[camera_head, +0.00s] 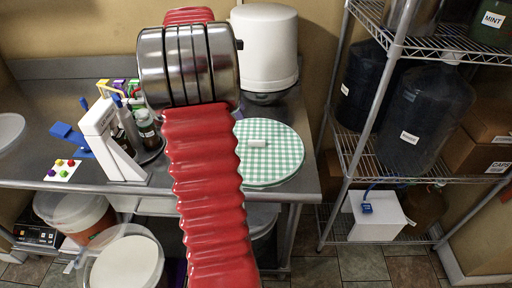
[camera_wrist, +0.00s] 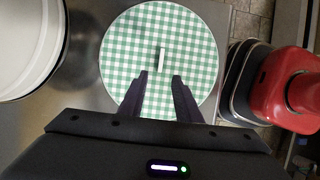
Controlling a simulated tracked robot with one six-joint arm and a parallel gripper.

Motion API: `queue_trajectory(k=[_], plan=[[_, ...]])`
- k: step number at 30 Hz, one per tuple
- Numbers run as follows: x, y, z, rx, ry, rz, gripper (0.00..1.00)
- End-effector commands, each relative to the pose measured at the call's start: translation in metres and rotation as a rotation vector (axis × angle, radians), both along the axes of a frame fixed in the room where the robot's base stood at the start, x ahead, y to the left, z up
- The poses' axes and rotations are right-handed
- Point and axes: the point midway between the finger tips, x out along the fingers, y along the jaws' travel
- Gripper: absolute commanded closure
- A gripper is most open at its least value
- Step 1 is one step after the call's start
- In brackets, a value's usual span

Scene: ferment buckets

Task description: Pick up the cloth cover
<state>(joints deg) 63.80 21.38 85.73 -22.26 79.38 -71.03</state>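The cloth cover (camera_head: 273,164) is a round, flat disc in green and white check with a small white handle (camera_head: 257,143) at its middle. It lies on the metal table near the right end. In the wrist view the cover (camera_wrist: 134,52) shows almost whole, with its upright white handle (camera_wrist: 161,59). My gripper (camera_wrist: 161,76) is open, its two dark fingers apart over the lower part of the cover. The handle lies just beyond the fingertips and between their lines, not held. In the head view my red arm hides my gripper and the cover's left edge.
A white bucket (camera_head: 264,48) stands behind the cover. A white dispenser (camera_head: 113,139) and bottles (camera_head: 147,129) stand to the left. A wire shelf (camera_head: 347,150) with dark jugs stands to the right. The metal table (camera_head: 40,140) has bare room at left.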

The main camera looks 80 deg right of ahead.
Motion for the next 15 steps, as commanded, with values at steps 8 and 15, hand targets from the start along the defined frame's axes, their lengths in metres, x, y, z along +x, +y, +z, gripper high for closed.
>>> queue_trajectory(k=[8, 15], plan=[[-0.004, -0.001, -0.009, 0.001, 0.000, -0.001, 0.70], [-0.017, -0.003, -0.042, 0.001, 0.000, -0.003, 0.70]])
